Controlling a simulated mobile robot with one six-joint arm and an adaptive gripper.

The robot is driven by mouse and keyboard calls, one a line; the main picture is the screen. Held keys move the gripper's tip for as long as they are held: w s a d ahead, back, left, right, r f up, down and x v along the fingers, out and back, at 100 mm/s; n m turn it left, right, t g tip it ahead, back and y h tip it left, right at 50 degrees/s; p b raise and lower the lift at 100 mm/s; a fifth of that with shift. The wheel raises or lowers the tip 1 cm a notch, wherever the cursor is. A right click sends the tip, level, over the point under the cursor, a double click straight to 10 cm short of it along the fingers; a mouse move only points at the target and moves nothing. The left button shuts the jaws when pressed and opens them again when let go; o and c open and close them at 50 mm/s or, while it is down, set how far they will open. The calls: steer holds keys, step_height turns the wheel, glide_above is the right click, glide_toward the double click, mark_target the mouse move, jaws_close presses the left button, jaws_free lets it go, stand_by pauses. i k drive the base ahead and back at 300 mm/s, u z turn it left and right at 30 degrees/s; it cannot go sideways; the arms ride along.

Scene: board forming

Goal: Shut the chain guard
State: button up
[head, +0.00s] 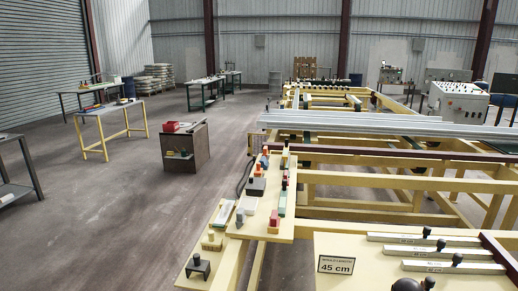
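I cannot pick out the chain guard for certain in the head view. The long yellow machine frame (375,177) runs from the front right to the back. A board at its left edge (243,226) carries several small coloured blocks and dark knobs. Whether any of these belongs to the guard, I cannot tell. My gripper is not in view. A dark rounded shape (408,285) is cut off at the bottom edge, and I cannot tell what it is.
A "45 cm" sign (335,265) stands on the front right panel, near several light bars (425,252). Long metal rails (390,125) cross the frame. A dark cabinet (186,148) and a yellow-legged table (108,108) stand left. The floor at lower left is clear.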

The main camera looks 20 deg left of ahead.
mark_target(250, 135)
steer(key=z, duration=0.2)
steer(key=k, duration=0.1)
steer(key=u, duration=2.85)
steer(key=i, duration=2.15)
steer(key=z, duration=0.05)
